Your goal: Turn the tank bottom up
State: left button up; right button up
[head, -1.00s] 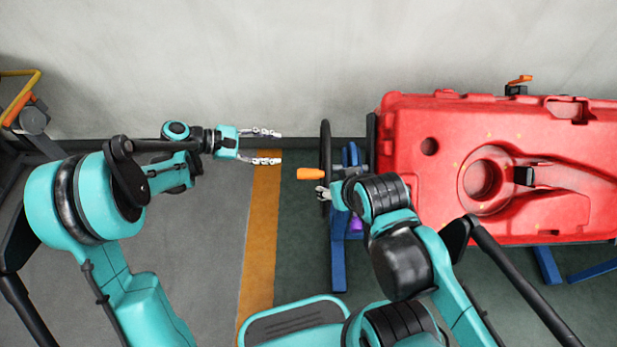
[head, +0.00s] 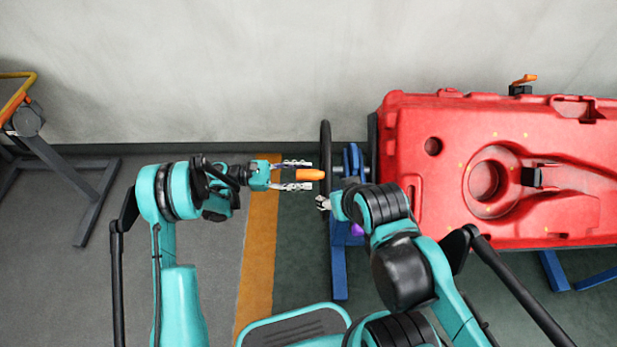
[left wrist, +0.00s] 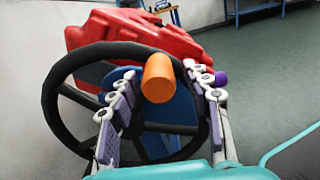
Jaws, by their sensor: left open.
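The red tank (head: 440,205) is mounted on a blue stand (head: 339,260) at the right of the head view. A black handwheel (head: 326,140) stands at the tank's left end, and it also shows in the left wrist view (left wrist: 52,98). An orange handle (head: 311,175) sticks out from the wheel toward my left gripper (head: 297,175). That gripper is open, with its fingers on either side of the handle; the handle lies between them in the left wrist view (left wrist: 158,78). My right gripper (head: 323,202) is beside the wheel's lower part, partly hidden, its jaws unclear.
A grey frame with a yellow bar (head: 18,98) stands at the far left. An orange clamp (head: 524,79) is at the tank's back edge. A yellow stripe (head: 258,240) runs along the floor. The wall (head: 250,70) is close behind the tank.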

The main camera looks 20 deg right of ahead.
pick_arm(q)
jog(key=shift+x, duration=0.95)
grip_shut()
jog(key=shift+w+d+r, duration=0.1)
